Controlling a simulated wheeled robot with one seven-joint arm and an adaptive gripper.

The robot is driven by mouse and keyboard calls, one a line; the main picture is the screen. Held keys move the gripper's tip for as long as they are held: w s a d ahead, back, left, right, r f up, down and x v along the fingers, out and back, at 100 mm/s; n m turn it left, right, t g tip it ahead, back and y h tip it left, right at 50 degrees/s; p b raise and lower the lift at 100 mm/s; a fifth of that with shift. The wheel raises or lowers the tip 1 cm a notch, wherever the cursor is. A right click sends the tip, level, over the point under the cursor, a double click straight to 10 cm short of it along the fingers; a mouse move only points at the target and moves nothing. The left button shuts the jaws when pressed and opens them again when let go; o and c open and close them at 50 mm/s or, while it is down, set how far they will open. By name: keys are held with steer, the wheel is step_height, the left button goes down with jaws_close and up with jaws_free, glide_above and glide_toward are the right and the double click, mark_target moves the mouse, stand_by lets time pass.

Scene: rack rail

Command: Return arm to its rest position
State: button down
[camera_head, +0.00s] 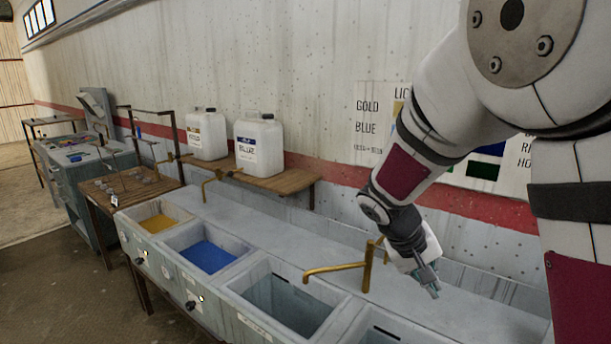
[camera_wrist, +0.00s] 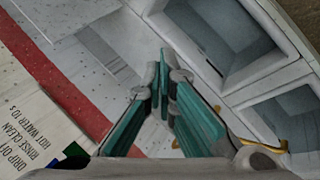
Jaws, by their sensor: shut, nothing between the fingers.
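My gripper (camera_head: 432,288) hangs at the end of my arm, over the grey sink unit (camera_head: 447,312), right of a brass tap (camera_head: 368,266). It points down and is shut and empty. In the wrist view its teal fingers (camera_wrist: 165,75) come together at the tips, with nothing between them. My arm reaches in from the upper right of the head view, bent at the elbow, and hides part of the wall sign. Whether the gripper touches the counter cannot be told; it looks apart from it.
Basins with yellow liquid (camera_head: 158,224) and blue liquid (camera_head: 207,257) lie left; an empty-looking basin (camera_head: 285,305) is nearer. White jugs (camera_head: 259,145) stand on a wooden shelf (camera_head: 290,182). A wooden table (camera_head: 130,190) with a wire rack stands farther left. The wall runs close behind.

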steer(key=s+a+r+t+y, duration=0.2)
steer(key=s+r, duration=0.4)
steer(key=s, duration=0.5)
steer(key=s+a+r+t+y, duration=0.2)
steer(key=s+r, duration=0.5)
steer(key=s, duration=0.4)
steer(key=shift+s+a+r+y, duration=0.2)
steer(key=shift+s+a+y, duration=0.15)
steer(key=shift+a+y, duration=0.65)
